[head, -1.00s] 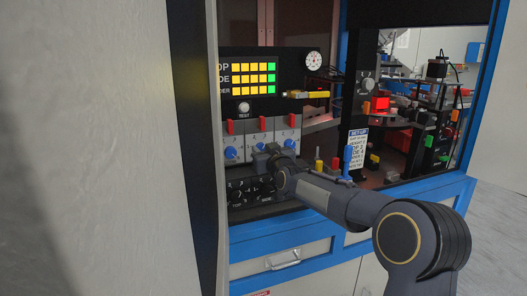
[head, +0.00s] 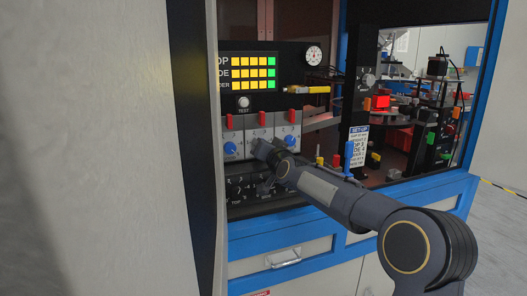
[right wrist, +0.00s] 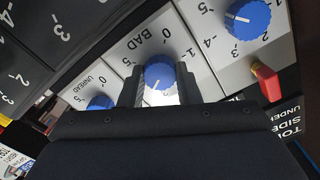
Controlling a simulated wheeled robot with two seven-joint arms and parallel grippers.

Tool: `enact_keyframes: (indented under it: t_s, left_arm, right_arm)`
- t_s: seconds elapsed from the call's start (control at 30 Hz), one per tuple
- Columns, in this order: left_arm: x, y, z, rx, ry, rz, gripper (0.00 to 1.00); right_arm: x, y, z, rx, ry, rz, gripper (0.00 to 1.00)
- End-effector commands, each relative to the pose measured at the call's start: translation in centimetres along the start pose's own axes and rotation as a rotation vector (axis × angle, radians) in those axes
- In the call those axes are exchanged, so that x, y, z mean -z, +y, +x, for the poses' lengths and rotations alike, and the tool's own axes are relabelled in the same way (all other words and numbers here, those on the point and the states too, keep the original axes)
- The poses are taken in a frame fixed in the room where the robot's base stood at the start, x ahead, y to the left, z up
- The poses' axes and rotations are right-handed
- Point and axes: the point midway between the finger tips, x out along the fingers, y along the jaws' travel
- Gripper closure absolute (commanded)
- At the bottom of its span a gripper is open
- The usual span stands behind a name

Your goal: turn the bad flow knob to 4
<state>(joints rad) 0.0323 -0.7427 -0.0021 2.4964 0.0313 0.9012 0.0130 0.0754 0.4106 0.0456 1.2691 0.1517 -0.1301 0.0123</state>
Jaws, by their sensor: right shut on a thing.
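The bad flow knob (right wrist: 160,74) is a round blue knob with a white pointer line, under the word BAD on a white panel in the right wrist view. Its pointer aims toward the bottom of that view; the number it meets is hidden by my gripper. My right gripper (right wrist: 161,86) has its dark fingers on both sides of this knob and is shut on it. In the head view my right gripper (head: 262,152) covers the middle knob of the row. My left gripper is in neither view.
Blue knobs flank it, one on the left (head: 230,148) and one on the right (head: 289,140), with red levers (head: 261,120) above. A black dial panel (head: 240,187) lies below. A grey cabinet wall (head: 100,150) stands close on the left.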

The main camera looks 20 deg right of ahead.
Motion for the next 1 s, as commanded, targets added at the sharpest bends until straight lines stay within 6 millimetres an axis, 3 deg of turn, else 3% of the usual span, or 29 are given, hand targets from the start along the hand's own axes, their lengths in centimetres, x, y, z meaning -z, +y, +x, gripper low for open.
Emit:
enact_keyframes:
  t_s: [0.4, 1.0]
  left_arm:
    - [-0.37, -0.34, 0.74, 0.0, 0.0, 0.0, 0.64]
    - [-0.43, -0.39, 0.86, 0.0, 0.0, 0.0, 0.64]
  right_arm:
    - [-0.04, 0.07, -0.01, 0.0, 0.0, 0.277, 0.93]
    - [0.02, 0.07, -0.01, -0.001, 0.0, 0.361, 0.93]
